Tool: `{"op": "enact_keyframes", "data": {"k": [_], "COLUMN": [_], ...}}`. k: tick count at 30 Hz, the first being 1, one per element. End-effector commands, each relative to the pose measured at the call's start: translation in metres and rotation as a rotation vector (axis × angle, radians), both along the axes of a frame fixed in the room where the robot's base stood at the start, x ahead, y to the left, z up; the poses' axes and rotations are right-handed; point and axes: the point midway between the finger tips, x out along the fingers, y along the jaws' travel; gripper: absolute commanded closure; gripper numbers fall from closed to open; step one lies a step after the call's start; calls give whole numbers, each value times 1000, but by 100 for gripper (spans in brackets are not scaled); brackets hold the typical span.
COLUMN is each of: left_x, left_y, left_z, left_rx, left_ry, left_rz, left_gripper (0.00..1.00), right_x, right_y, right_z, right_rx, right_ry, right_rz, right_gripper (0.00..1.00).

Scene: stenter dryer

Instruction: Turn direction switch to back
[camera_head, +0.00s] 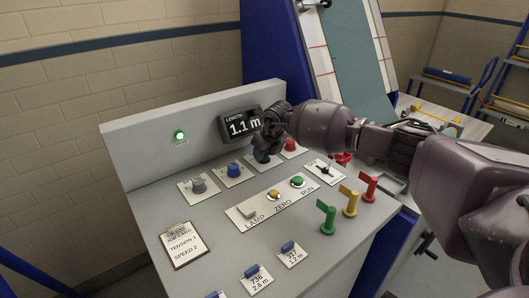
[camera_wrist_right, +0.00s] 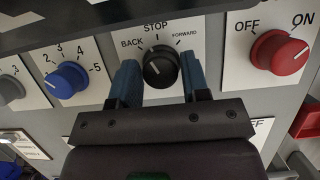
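The direction switch (camera_wrist_right: 160,70) is a black round knob on a white plate marked BACK, STOP and FORWARD in the right wrist view. Which mark its pointer faces is hard to make out. My right gripper (camera_wrist_right: 158,84) has its two blue fingertips apart, one on each side of the knob. I cannot tell whether they touch it. In the head view my right gripper (camera_head: 264,152) is at the back of the sloped panel, below the length display, and hides the knob. My left gripper is not in view.
A blue dial (camera_wrist_right: 67,80) is left of the switch, and a red OFF/ON knob (camera_wrist_right: 278,52) is right of it. The control panel (camera_head: 215,255) also carries LAMP, ZERO and RUN buttons. Green, yellow and red levers (camera_head: 328,220) stand up at its right side. The length display (camera_head: 241,125) reads 1.1 m.

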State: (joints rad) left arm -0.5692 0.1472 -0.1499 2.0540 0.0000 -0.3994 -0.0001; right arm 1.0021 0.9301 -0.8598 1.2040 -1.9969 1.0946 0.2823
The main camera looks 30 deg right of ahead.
Motion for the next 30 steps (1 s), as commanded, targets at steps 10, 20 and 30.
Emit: {"op": "enact_keyframes", "data": {"k": [10, 20, 30], "left_x": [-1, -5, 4], "left_y": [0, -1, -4], "left_z": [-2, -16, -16], "left_rx": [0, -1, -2], "left_ry": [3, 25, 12], "left_rz": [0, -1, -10], "left_gripper": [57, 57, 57], "right_x": [0, 0, 0], "right_y": [-1, -2, -2], "right_z": [-1, -4, -2], "right_rx": [-1, 0, -1], "right_ry": [2, 5, 3], "right_rz": [17, 235, 397], "right_gripper": [88, 88, 88]}}
